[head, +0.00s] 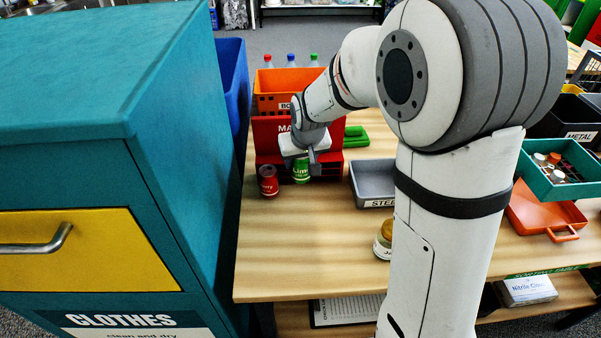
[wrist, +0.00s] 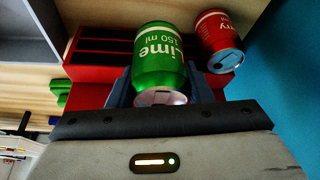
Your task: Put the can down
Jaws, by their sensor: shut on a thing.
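A green lime can (head: 301,169) is held in my gripper (head: 301,160) at the left part of the wooden table. In the wrist view the lime can (wrist: 160,62) sits between the two fingers of my gripper (wrist: 160,88), which are shut on it. A red can (head: 268,181) stands on the table just left of the lime can. It also shows in the wrist view (wrist: 218,42), apart from the fingers. I cannot tell whether the lime can's base touches the table.
Behind the cans are a red bin (head: 265,133) and an orange crate (head: 290,84) with bottles. A grey tray (head: 372,183) lies to the right, and a jar (head: 383,245) stands nearer. A teal cabinet (head: 180,170) borders the left. The table's front left (head: 285,260) is clear.

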